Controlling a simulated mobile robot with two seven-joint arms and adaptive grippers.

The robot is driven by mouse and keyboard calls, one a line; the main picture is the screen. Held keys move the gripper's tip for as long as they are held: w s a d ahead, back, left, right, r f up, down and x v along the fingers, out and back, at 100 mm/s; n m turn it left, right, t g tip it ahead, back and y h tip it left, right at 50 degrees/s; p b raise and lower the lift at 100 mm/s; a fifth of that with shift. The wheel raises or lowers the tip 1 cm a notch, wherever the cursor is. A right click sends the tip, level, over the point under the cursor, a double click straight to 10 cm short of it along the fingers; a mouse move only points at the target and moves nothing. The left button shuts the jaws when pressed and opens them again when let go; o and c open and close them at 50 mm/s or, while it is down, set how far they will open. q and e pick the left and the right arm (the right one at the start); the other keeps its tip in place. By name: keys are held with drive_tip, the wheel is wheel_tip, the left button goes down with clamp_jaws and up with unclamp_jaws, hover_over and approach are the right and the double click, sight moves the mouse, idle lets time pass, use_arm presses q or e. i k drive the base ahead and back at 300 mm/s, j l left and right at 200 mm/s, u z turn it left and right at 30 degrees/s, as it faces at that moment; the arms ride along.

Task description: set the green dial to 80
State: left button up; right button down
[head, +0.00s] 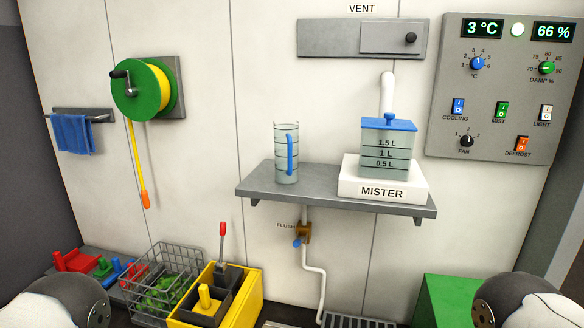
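The green dial (547,68) is on the grey control panel (478,102) at the upper right of the head view, above the label DAMP %. Its scale has 75 and 80 along the top. I cannot clearly tell which mark its pointer faces. A display (553,32) above it reads 66 %. My two arms show only as rounded links at the lower left and lower right corners. Both grippers are out of view.
The panel also has a blue °C dial (477,64), a black FAN dial (467,141) and several rocker switches. A grey shelf (330,195) with a jug (287,158) and the mister (384,185) juts out left of and below the panel. A green box (450,295) stands below.

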sight(546, 68)
drive_tip(key=z, duration=1.2)
